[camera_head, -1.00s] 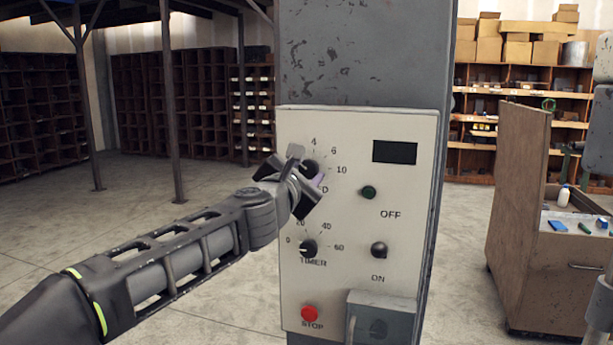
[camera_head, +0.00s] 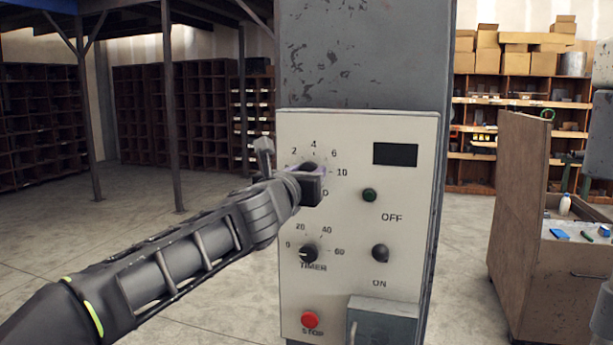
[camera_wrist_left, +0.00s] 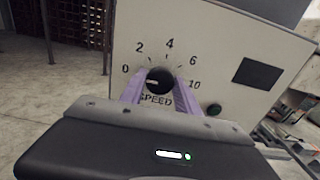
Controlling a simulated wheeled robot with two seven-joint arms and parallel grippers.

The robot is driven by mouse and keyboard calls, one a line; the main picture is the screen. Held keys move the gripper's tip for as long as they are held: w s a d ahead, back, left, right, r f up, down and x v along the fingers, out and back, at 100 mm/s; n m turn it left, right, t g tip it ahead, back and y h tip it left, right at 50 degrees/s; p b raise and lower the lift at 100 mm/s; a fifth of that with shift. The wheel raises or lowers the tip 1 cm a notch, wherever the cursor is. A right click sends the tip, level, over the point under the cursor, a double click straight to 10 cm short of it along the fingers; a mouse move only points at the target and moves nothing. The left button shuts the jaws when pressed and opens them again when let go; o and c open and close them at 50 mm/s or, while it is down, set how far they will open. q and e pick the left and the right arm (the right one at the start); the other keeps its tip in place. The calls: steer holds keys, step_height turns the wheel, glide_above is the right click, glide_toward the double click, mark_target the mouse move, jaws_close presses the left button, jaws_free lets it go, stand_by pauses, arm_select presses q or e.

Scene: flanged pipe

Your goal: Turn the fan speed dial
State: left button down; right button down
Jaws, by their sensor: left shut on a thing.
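The black fan speed dial (camera_wrist_left: 159,81) sits on the light panel above the word SPEED, ringed by numbers from 0 to 10. Its white mark points left, near the 0. My left gripper (camera_wrist_left: 160,92) is shut on the dial, with one purple-tipped finger on each side of it in the left wrist view. In the head view the left gripper (camera_head: 311,172) covers most of the dial, and only a dark top edge shows. My right gripper is not in view.
A wooden cabinet (camera_head: 525,215) stands at right. Open floor lies left.

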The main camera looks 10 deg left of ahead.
arm_select(q)
steer(key=shift+f, duration=0.15)
steer(key=c, duration=0.9)
jaws_free()
steer(key=s, duration=0.7)
steer(key=shift+s+a+b, duration=0.25)
steer(key=shift+s+b, duration=0.15)
steer(key=shift+b, duration=0.05)
